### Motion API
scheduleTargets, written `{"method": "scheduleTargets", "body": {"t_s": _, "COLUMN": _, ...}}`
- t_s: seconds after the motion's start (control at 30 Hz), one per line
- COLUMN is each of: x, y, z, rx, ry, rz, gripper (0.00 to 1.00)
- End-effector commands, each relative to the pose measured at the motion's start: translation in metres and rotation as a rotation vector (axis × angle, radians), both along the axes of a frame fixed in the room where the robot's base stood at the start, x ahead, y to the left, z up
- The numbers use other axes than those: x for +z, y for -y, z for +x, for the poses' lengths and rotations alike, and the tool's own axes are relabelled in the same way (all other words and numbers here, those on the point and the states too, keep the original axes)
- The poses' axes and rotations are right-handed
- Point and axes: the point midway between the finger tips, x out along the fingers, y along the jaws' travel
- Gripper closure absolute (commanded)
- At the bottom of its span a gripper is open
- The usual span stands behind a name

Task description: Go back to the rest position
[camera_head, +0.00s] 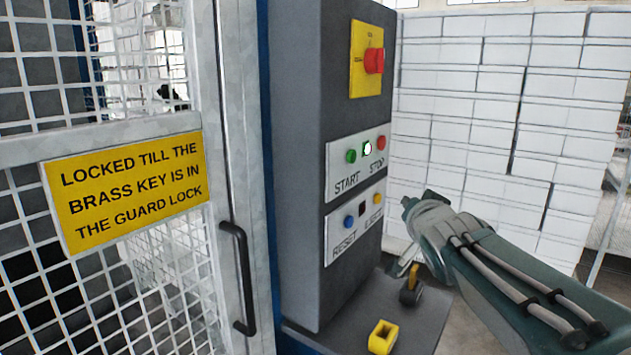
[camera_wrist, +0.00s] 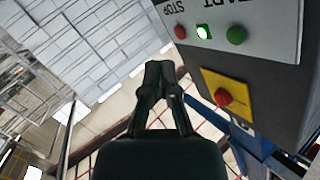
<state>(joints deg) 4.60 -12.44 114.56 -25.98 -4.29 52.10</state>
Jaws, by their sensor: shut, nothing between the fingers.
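My gripper (camera_head: 408,205) is at the end of my arm, which reaches in from the right in the head view, just right of the grey control cabinet (camera_head: 298,150). In the wrist view its two dark fingers (camera_wrist: 160,66) meet at the tips, with nothing between them. The START/STOP panel (camera_head: 357,162) has a green button, a lit indicator and a red button. It shows upside down at the upper right of the wrist view (camera_wrist: 262,22). The gripper looks apart from the panel.
Below are a RESET/EJECT panel (camera_head: 355,219), a yellow socketed block (camera_head: 383,337) and a black-and-yellow piece (camera_head: 411,291) on a grey shelf. A red switch (camera_head: 373,60) is above. A mesh guard door (camera_head: 130,128) stands left; a white block stack (camera_head: 480,125) stands behind.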

Motion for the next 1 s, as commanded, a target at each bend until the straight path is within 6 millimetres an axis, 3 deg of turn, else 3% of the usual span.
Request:
{"method": "scheduleTargets", "body": {"t_s": 0.03, "x": -0.014, "y": 0.001, "z": -0.023, "rx": -0.021, "ry": -0.073, "rz": -0.037, "gripper": 1.00}}
{"method": "scheduleTargets", "body": {"t_s": 0.23, "x": -0.089, "y": -0.002, "z": -0.118, "rx": -0.010, "ry": -0.429, "rz": -0.196, "gripper": 1.00}}
{"method": "scheduleTargets", "body": {"t_s": 0.4, "x": -0.153, "y": -0.017, "z": -0.204, "rx": 0.127, "ry": -0.717, "rz": -0.301, "gripper": 1.00}}
{"method": "scheduleTargets", "body": {"t_s": 0.5, "x": -0.180, "y": -0.026, "z": -0.243, "rx": 0.222, "ry": -0.834, "rz": -0.340, "gripper": 1.00}}
{"method": "scheduleTargets", "body": {"t_s": 0.67, "x": -0.199, "y": -0.034, "z": -0.274, "rx": 0.311, "ry": -0.922, "rz": -0.367, "gripper": 1.00}}
{"method": "scheduleTargets", "body": {"t_s": 1.0, "x": -0.201, "y": -0.034, "z": -0.275, "rx": 0.319, "ry": -0.930, "rz": -0.371, "gripper": 1.00}}
